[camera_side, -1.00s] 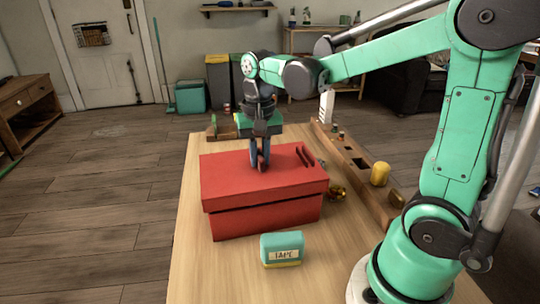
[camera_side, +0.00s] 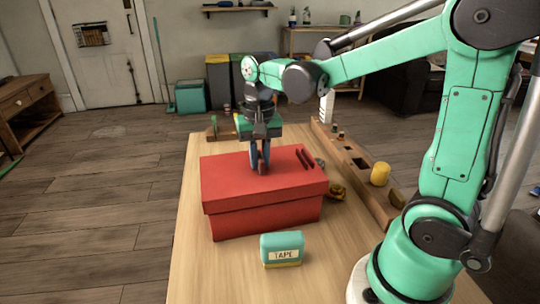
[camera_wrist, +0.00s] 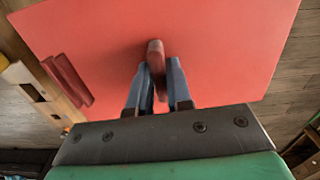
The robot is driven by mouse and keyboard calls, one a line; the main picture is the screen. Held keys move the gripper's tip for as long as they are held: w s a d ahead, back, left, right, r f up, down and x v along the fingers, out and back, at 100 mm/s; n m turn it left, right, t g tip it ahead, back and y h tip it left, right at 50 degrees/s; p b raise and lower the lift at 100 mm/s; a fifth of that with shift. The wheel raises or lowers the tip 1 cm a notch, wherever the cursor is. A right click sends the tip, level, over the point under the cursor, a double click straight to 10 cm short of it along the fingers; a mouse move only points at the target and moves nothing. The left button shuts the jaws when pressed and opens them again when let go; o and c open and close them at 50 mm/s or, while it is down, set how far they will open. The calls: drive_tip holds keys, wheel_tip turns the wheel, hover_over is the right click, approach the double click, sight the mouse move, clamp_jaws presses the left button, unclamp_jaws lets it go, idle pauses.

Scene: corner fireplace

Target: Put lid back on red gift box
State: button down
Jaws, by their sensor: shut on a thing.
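The red gift box (camera_side: 264,214) stands on the wooden table. Its red lid (camera_side: 232,180) sits on top of the box, looking level and overlapping the box's upper walls on the sides I see. My gripper (camera_side: 260,160) points down at the lid's top and is shut on the lid's small knob. In the wrist view the dark red knob (camera_wrist: 156,58) is between the two blue-grey fingertips (camera_wrist: 156,80), and the lid's top (camera_wrist: 220,40) fills most of the picture. The box's far sides are hidden.
A teal tape box (camera_side: 282,249) stands on the table in front of the red box. A wooden rack (camera_side: 362,178) with a yellow cylinder (camera_side: 379,174) runs along the right. A small gold-brown item (camera_side: 337,191) lies beside the box. The table's left strip is clear.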

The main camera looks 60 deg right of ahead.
drive_tip(key=shift+f, duration=1.6)
drive_tip(key=c, duration=0.7)
unclamp_jaws()
drive_tip(key=shift+r, duration=2.8)
